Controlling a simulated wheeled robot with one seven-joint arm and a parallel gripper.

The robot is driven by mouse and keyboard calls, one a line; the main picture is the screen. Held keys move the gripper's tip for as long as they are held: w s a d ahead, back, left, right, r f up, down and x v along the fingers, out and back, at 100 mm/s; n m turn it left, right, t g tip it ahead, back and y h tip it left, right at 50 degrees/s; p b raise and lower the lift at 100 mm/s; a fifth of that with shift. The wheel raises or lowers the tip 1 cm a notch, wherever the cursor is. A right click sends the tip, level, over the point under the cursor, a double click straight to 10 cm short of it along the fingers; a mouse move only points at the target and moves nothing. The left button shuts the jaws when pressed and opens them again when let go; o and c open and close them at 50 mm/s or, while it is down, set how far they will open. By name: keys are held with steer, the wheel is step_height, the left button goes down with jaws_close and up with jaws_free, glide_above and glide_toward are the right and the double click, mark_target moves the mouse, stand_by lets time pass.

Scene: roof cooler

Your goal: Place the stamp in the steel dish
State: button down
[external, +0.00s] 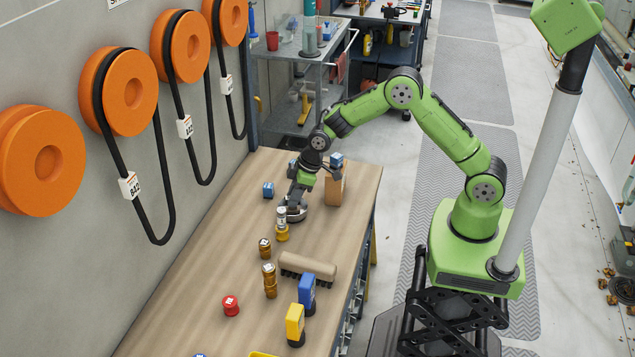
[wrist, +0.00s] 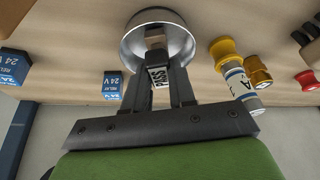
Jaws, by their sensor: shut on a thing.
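The stamp (wrist: 158,75) has a black body with a white PASS label and a paler block beyond it. My gripper (wrist: 160,92) is shut on it, one finger on each side. The round steel dish (wrist: 184,42) lies on the bench directly beyond the stamp in the wrist view, and the stamp's far end overlaps its inside. I cannot tell whether the stamp touches the dish floor. In the external view, my gripper (external: 301,187) points down over the dish (external: 296,213), and the stamp cannot be made out there.
A yellow-based container (external: 281,233) stands close to the dish on its near side. A blue relay cube (external: 268,190) lies to the left.

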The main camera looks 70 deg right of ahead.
steer(key=shift+f, duration=0.2)
steer(key=c, duration=0.9)
jaws_free()
steer(key=shift+c, duration=0.2)
steer(key=shift+r, duration=0.1)
steer(key=p+v, duration=0.1)
steer(key=v, duration=1.2)
steer(key=s+r+m+t+h, duration=0.1)
steer(key=s+r+m, duration=0.1)
steer(key=s+r, duration=1)
steer(key=s+f+m, duration=0.2)
steer(key=s, duration=1.7)
steer(key=shift+d+m+t+h, duration=0.3)
steer(key=shift+d+h, duration=0.1)
